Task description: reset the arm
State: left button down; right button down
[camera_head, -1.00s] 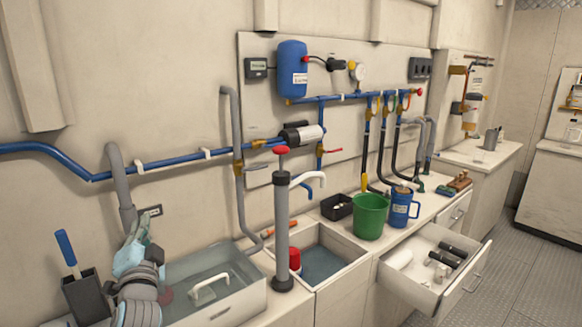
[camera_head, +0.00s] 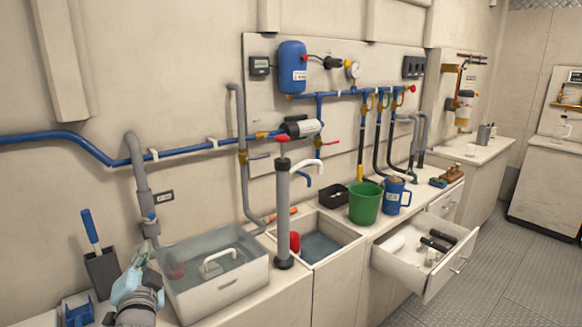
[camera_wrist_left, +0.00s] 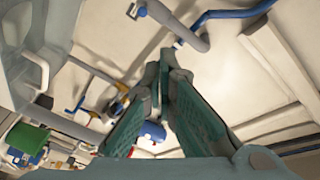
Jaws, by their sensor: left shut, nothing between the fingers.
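My left gripper (camera_head: 141,254) is at the lower left of the head view, at the left end of the clear-lidded bin, pointing up toward the wall. In the left wrist view its two green-grey fingers (camera_wrist_left: 165,62) come together at the tips with nothing between them, so it is shut and empty. My right gripper is not in view.
Beside my left gripper stand the clear-lidded bin (camera_head: 228,289) and a dark holder with a blue-handled tool (camera_head: 102,270). A grey pipe (camera_head: 137,180) runs close above. Farther right are an upright pump (camera_head: 283,215), sink (camera_head: 312,262), green bucket (camera_head: 363,205) and open drawer (camera_head: 418,275).

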pick_arm(q)
jog(key=s+d+f+n+g+h, duration=0.15)
jog(key=s+f+g, duration=0.25)
jog(key=s+f, duration=0.8)
jog(key=s+d+f+n+g+h, duration=0.1)
jog(key=s+d+f+g+h, duration=0.15)
jog(key=s+f, duration=0.45)
jog(key=s+d+f+n+g+h, duration=0.15)
jog(key=s+f+g, duration=0.25)
jog(key=s, duration=0.6)
jog(key=s+d+f+n+g+h, duration=0.1)
jog(key=s+d+f+g, duration=0.15)
jog(key=s+f, duration=0.45)
notch_tip(320, 180, down, 16)
jog(key=s+a+g, duration=0.1)
jog(key=s+a, duration=0.1)
jog(key=s, duration=0.1)
jog(key=s+f+g, duration=0.1)
jog(key=s+f, duration=1.3)
jog(key=shift+s+a+n+g, duration=0.25)
jog(key=shift+n+g, duration=0.05)
jog(key=shift+f, duration=0.1)
